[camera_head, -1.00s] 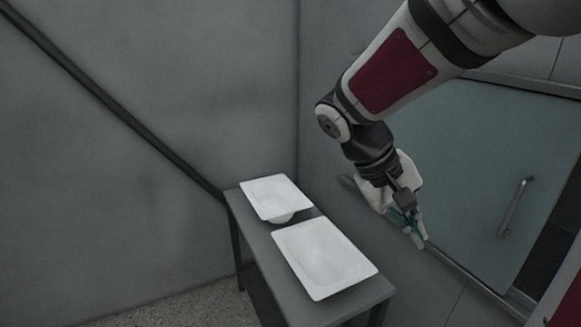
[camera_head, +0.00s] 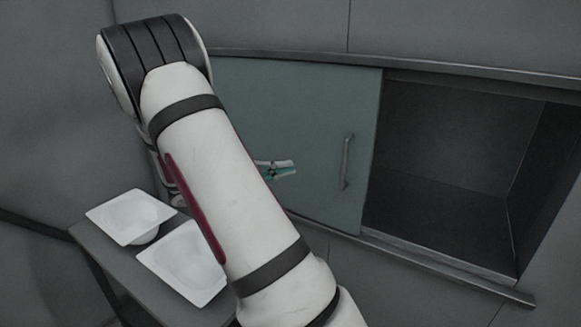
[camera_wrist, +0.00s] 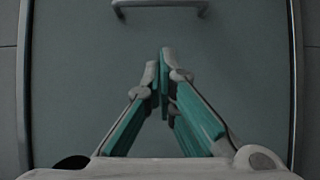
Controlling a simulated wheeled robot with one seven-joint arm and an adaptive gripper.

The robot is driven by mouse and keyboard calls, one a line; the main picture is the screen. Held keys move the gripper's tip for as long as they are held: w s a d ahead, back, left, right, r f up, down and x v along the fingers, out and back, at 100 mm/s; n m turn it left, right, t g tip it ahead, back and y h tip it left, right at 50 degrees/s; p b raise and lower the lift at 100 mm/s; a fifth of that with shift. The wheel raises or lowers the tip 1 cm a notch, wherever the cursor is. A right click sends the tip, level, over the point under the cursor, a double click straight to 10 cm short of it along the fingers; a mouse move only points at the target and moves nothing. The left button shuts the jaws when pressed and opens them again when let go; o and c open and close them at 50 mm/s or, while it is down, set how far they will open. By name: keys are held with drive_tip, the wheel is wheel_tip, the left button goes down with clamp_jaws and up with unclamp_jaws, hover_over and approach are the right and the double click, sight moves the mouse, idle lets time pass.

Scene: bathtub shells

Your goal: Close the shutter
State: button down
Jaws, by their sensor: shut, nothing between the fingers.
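The shutter (camera_head: 312,130) is a flat grey-green sliding panel with a metal bar handle (camera_head: 346,162) near its right edge. It covers the left part of the wall opening; the right part stands open and shows a dark, empty recess (camera_head: 450,150). My gripper (camera_head: 292,168) is in front of the panel, left of the handle and apart from it. In the wrist view the shutter (camera_wrist: 235,60) fills most of the picture, with the handle (camera_wrist: 160,4) at the top edge. There my gripper's fingertips (camera_wrist: 160,60) are together and empty. My arm hides part of the panel's left side.
A grey bench (camera_head: 120,268) at the lower left holds two white shells (camera_head: 130,215), partly behind my arm. The shutter runs between an upper rail (camera_head: 430,76) and a lower rail (camera_head: 430,262). The space before the recess is clear.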

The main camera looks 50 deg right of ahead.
drive_tip(key=p, duration=0.1)
approach(327, 165)
drive_tip(key=s+d+r, duration=0.3)
drive_tip(key=s, duration=0.1)
drive_tip(key=shift+s+d+p, duration=0.2)
drive_tip(key=shift+s+p, duration=0.15)
drive_tip(key=shift+s, duration=0.45)
drive_tip(key=shift+s+d+p, duration=0.2)
drive_tip(key=shift+s+p, duration=0.1)
drive_tip(key=shift+s, duration=0.55)
drive_tip(key=shift+s, duration=0.1)
